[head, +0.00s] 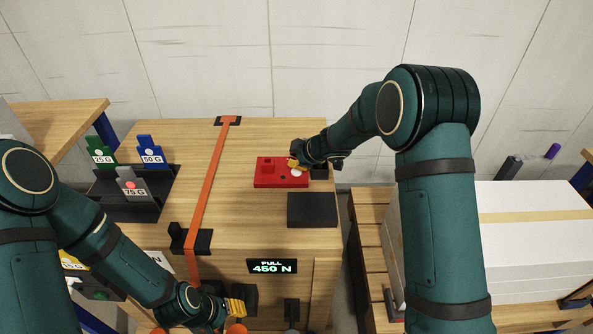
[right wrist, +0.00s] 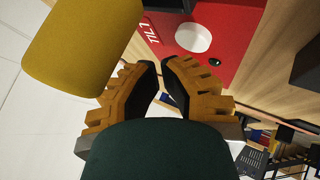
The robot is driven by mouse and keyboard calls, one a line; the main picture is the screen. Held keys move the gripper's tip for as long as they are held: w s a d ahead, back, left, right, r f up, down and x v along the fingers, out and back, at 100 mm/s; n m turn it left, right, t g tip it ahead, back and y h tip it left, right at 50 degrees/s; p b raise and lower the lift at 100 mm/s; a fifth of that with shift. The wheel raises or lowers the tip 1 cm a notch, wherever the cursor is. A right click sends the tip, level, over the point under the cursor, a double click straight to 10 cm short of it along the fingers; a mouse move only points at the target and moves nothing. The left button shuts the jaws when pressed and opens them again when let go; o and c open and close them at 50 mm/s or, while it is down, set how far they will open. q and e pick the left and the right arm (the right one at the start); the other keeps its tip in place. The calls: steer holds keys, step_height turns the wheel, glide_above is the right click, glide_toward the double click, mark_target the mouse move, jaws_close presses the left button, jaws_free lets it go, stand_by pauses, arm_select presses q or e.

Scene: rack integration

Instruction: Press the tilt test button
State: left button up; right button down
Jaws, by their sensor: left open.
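The red tilt panel (head: 267,180) lies on the wooden bench. In the right wrist view the red panel (right wrist: 237,30) shows the letters "TILT", a round white button (right wrist: 193,38) and a small black dot. My right gripper (head: 297,165) is over the right part of the panel, close to the white button (head: 297,174). In the right wrist view its fingertips (right wrist: 161,66) nearly meet, with nothing seen between them; the button is beyond them, and contact is not visible. My left gripper (head: 233,305) is open at the bench's front, near the orange strap's lower end.
An orange strap (head: 210,180) runs down the bench. A black pad (head: 312,210) lies in front of the red panel. A display (head: 272,266) reads "PULL 450 N". Weights (head: 133,187) stand in a black holder at left. A white box (head: 530,240) is at right.

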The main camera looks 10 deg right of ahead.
steer(key=shift+f, duration=0.1)
steer(key=shift+f, duration=0.3)
steer(key=shift+f, duration=0.45)
stand_by(1.1)
arm_select(q)
steer(key=shift+r, duration=0.15)
arm_select(e)
steer(key=shift+r, duration=0.15)
arm_select(q)
steer(key=shift+r+p, duration=0.85)
steer(key=shift+p, duration=0.15)
arm_select(e)
steer(key=shift+r, duration=0.7)
arm_select(q)
steer(key=shift+r, duration=0.1)
step_height(320, 180, up, 6)
steer(key=p, duration=0.5)
steer(key=shift+f+p, duration=0.25)
steer(key=shift+p, duration=0.1)
arm_select(e)
step_height(320, 180, up, 5)
